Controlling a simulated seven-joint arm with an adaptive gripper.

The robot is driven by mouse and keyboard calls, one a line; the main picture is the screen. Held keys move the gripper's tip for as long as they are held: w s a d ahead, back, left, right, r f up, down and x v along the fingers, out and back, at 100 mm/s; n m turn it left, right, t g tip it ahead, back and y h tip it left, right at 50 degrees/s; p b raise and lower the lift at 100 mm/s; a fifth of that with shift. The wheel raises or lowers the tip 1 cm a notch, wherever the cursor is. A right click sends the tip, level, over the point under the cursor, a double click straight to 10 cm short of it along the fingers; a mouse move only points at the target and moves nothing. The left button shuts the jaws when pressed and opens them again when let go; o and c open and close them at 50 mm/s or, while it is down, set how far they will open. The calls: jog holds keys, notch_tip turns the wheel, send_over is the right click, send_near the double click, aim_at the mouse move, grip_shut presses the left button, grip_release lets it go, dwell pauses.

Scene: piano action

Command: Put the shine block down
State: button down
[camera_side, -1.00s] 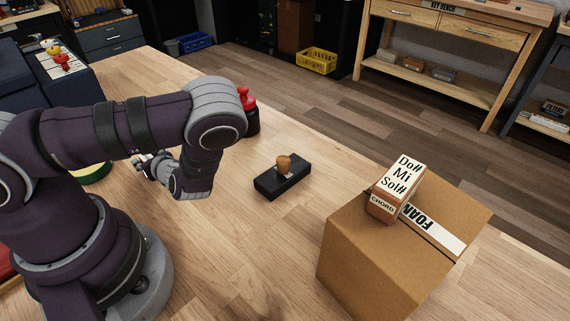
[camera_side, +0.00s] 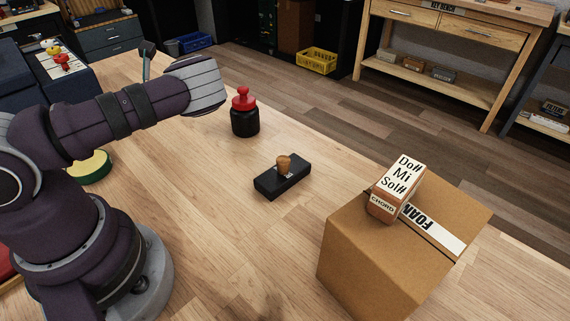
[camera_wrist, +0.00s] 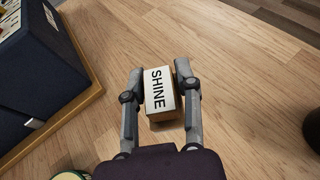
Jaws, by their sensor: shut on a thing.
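The shine block (camera_wrist: 159,93) is a small wooden block with a white top face lettered SHINE. In the wrist view it sits between the two grey fingers of my gripper (camera_wrist: 159,80), which is shut on it. Wood tabletop shows around the block; I cannot tell whether it touches the table. In the side view the block is not visible, and my arm hides most of the gripper. A thin dark piece above the forearm there is too small to make out clearly.
A dark blue case on a wooden-edged base (camera_wrist: 50,120) lies left of the block. In the side view stand a red-capped bottle (camera_side: 245,118), a black block with wooden knob (camera_side: 268,186), a green-rimmed round item (camera_side: 90,168) and a carton (camera_side: 370,262) bearing a chord block (camera_side: 381,207).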

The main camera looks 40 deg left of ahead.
aim_at(194, 122)
jog(key=w+d+m+t+h, duration=0.2)
jog(key=w+m+t+h, duration=0.3)
jog(key=w+m+h, duration=0.15)
jog(key=shift+m+t, duration=0.4)
jog(key=shift+m, duration=0.05)
notch_tip(194, 122, down, 8)
jog(key=shift+s+f, duration=0.1)
jog(key=shift+s, duration=0.05)
jog(key=c, duration=0.8)
grip_release()
jog(key=shift+f, duration=0.1)
